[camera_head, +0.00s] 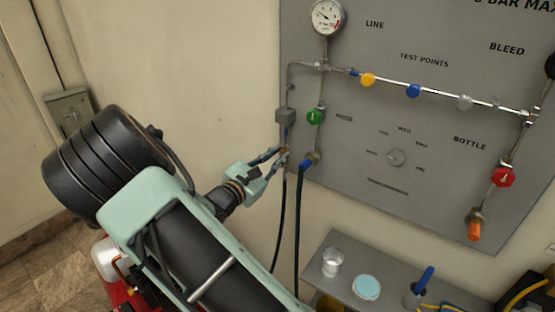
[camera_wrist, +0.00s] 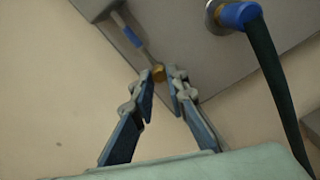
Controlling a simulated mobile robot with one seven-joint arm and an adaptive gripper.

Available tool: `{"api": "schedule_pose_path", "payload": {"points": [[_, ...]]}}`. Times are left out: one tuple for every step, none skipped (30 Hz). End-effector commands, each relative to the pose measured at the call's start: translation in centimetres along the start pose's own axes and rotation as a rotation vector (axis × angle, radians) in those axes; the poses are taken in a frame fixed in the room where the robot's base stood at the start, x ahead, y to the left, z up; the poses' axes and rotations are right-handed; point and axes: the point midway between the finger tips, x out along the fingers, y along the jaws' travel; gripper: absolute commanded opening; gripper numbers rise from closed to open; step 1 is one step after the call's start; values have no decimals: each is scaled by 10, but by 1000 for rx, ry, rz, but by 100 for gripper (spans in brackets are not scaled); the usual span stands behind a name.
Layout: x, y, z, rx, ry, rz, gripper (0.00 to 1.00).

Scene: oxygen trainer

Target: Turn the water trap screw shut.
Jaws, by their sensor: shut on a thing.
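The water trap screw (camera_wrist: 158,73) is a small brass knob at the lower end of a thin grey stem (camera_wrist: 134,36) in the wrist view. My gripper (camera_wrist: 163,88) has its two blue-grey fingers on either side of the knob, shut on it. In the head view my gripper (camera_head: 283,155) is at the panel's lower left edge, below a grey block (camera_head: 285,117) on the pipe. The fingers and nearby fittings crowd the screw there, so its turn position cannot be told.
A dark hose with a blue collar (camera_wrist: 238,14) hangs right of my gripper. The green valve (camera_head: 315,116) and gauge (camera_head: 326,17) are above. A shelf (camera_head: 317,261) with a clear cup (camera_head: 332,261) and a light blue dish (camera_head: 366,287) is below right.

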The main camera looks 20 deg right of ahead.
Motion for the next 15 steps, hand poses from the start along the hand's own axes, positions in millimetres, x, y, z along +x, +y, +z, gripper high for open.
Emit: {"api": "schedule_pose_path", "payload": {"points": [[0,-2,-4,37,0,-1,0],[0,-2,-4,60,0,-1,0],[0,-2,-5,93,1,-1,0],[0,-2,-5,119,0,-1,0],[0,-2,-5,146,0,-1,0],[0,-2,-6,183,0,-1,0],[0,-2,-6,212,0,-1,0],[0,-2,-6,240,0,0,0],[0,-2,-6,279,-1,0,0],[0,-2,-6,308,0,0,0],[0,-2,-6,336,0,0,0],[0,-2,-6,375,0,0,0],[0,-2,-7,403,0,0,0],[0,-2,-7,432,0,0,0],[0,-2,-7,471,0,0,0]]}}
